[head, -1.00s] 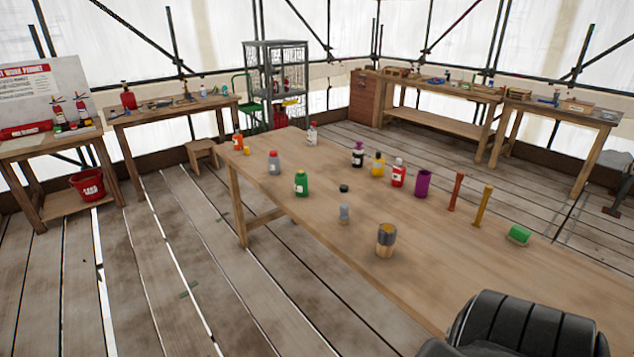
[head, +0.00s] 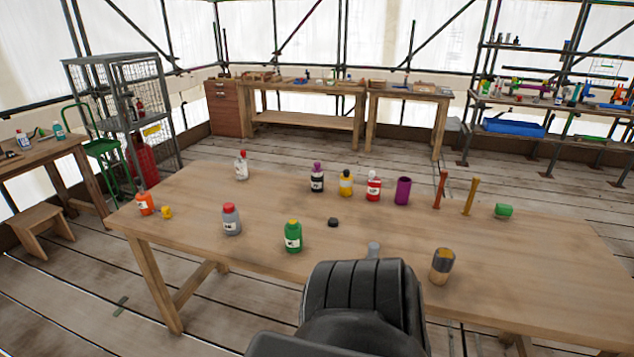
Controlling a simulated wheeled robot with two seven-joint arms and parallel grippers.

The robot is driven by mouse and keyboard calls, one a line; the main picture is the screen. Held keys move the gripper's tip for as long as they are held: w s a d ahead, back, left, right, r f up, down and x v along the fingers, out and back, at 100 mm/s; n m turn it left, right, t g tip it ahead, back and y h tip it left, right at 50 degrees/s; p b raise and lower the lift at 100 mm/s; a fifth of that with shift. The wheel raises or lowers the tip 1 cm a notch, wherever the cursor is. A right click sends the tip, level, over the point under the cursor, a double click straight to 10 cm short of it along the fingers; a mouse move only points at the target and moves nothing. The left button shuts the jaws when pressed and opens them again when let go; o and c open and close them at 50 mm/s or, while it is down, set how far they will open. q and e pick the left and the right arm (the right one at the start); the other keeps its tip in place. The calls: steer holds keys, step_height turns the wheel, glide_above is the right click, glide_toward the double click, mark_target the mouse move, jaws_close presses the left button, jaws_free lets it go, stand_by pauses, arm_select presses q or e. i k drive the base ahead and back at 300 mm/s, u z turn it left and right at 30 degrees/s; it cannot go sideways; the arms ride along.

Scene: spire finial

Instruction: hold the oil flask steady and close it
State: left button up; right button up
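No label is readable, so I cannot tell for sure which container is the oil flask. Neither gripper is in view.
A grey bottle (head: 231,220), green bottle (head: 293,236), white bottle (head: 241,166), black bottle (head: 317,178), yellow bottle (head: 346,183) and red bottle (head: 373,187) stand around. A purple cup (head: 403,191) and grey-and-wood cylinder (head: 442,266) are farther right.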

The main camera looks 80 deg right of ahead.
mark_target(293, 229)
steer(key=z, duration=0.65)
steer(key=i, duration=1.1)
steer(key=z, duration=1.45)
steer(key=i, duration=0.55)
steer(key=z, duration=0.35)
